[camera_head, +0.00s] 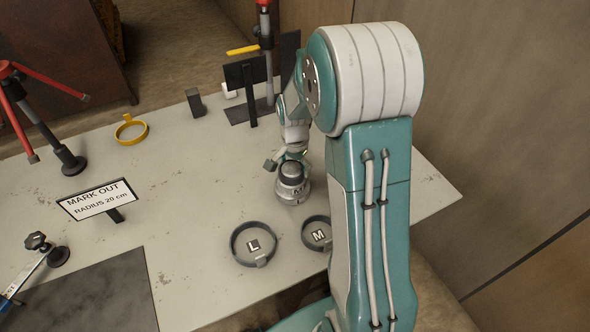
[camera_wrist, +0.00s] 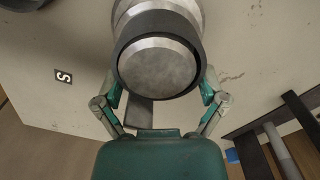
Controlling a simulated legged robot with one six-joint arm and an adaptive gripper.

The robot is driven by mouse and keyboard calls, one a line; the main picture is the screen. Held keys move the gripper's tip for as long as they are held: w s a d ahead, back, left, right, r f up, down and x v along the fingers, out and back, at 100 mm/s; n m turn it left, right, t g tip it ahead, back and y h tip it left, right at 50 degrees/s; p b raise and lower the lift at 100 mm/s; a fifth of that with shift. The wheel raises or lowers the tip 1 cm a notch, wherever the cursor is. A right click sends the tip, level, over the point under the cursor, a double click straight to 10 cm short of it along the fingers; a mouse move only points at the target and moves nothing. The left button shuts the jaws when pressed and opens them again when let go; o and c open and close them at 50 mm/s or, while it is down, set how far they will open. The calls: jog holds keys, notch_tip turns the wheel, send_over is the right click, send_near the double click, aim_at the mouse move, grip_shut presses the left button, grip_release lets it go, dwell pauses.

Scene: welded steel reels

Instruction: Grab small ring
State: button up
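I cannot tell whether this band is a separate small ring. A dark grey tab (camera_wrist: 139,112) shows below the piece. My gripper (camera_wrist: 161,88) has its fingers spread wide on either side of the piece; their tips are partly hidden beside it. The S label (camera_wrist: 64,76) lies on the table with no ring around it.
A larger dark ring (camera_head: 235,244) surrounds an L label, and another dark ring (camera_head: 306,233) surrounds an M label. A yellow ring (camera_head: 131,130), a sign (camera_head: 98,200), a dark upright stand (camera_head: 246,74) and a red-legged stand (camera_head: 20,100) are about. The table's middle is clear.

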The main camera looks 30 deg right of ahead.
jog(key=shift+c, duration=0.8)
